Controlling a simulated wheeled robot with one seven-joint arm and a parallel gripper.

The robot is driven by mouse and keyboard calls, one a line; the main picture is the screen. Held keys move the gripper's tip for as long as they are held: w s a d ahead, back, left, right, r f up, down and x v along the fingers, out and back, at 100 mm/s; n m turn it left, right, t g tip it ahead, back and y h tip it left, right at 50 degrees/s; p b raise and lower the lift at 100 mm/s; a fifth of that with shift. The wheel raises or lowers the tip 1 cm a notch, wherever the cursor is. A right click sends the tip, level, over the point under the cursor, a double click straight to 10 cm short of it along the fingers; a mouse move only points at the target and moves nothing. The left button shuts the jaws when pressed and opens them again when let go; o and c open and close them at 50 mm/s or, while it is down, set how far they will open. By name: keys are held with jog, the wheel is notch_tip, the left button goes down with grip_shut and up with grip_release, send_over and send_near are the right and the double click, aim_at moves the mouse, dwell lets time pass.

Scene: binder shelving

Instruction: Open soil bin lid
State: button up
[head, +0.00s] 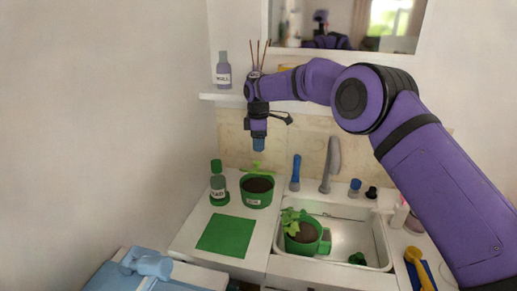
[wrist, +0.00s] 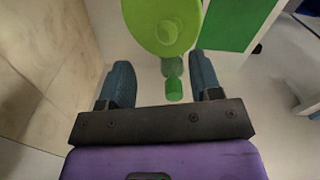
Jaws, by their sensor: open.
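A light-blue box (head: 125,278) with a raised handle-like piece (head: 150,265) on top is at the lower left of the head view. It may be the soil bin with its lid closed, but no label shows and its front is cut off. My gripper (head: 259,145) points down over the counter, above the green pot and far from the box.
A soil-filled green pot (head: 257,198), a green-capped bottle (head: 217,186) and a green mat (head: 226,236) are on the counter. A potted plant (head: 300,240) sits in the sink (head: 350,247). A shelf (head: 222,97) is behind. A lime-green disc (wrist: 150,35) shows in the wrist view.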

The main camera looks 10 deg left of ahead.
aim_at(258, 166)
dwell(0.3)
jog(key=shift+s+a+r+n, duration=0.1)
jog(key=shift+s+a+n, duration=0.15)
jog(key=shift+n, duration=0.25)
jog(key=s+a+r+n+t+h, duration=0.2)
jog(key=s+n+t, duration=0.2)
jog(key=n, duration=0.8)
jog(key=x, duration=1)
jog(key=shift+d+f, duration=0.15)
jog(key=shift+f, duration=0.2)
jog(key=shift+c, duration=0.2)
grip_shut()
